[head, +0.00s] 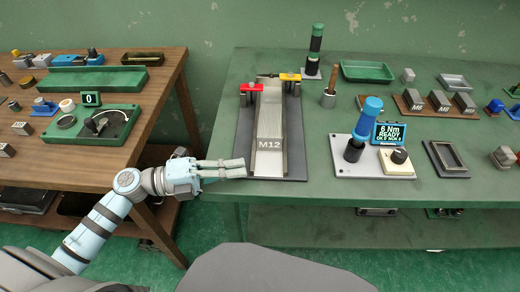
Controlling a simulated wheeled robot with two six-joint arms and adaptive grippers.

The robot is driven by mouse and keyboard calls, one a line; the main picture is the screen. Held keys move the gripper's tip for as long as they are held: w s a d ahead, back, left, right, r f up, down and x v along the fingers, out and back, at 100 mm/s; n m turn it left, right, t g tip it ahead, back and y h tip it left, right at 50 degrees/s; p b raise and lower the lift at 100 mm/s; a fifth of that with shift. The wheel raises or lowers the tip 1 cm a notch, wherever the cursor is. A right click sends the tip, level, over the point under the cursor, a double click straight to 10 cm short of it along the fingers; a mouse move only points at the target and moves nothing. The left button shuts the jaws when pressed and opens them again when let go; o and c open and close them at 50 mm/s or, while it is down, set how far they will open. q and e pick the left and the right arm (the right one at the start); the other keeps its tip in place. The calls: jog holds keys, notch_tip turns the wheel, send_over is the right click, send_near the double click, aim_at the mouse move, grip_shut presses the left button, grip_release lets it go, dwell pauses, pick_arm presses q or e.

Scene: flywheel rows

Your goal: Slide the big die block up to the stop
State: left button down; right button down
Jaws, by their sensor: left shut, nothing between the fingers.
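The big die block (270,145), grey metal and marked M12, sits at the near end of a metal channel on a dark plate (293,168). The channel runs away from me, with a red piece (252,88) and a yellow piece (290,77) at its far end. I cannot tell which part there is the stop. My left gripper (243,168) is shut and empty, its fingers pointing right, just left of the block's near end. I cannot tell whether it touches the plate. My right gripper is not in view.
Right of the channel stand a blue-handled tool (366,118) on a white base, a small screen (389,133) and a wooden-handled tool (328,97). A brown rack (415,112) holds smaller marked blocks. A wooden table (150,110) stands at left, across a gap.

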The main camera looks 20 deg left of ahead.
aim_at(260, 161)
pick_arm(q)
jog(key=x, duration=0.6)
jog(key=shift+w, duration=0.35)
jog(key=shift+w+a+b, duration=0.15)
jog(key=shift+w+a, duration=0.1)
jog(key=shift+w, duration=0.35)
jog(key=shift+w+a+b, duration=0.15)
jog(key=shift+w+a, duration=0.1)
jog(key=shift+w, duration=0.35)
jog(key=shift+w+a, duration=0.2)
jog(key=shift+w, duration=0.35)
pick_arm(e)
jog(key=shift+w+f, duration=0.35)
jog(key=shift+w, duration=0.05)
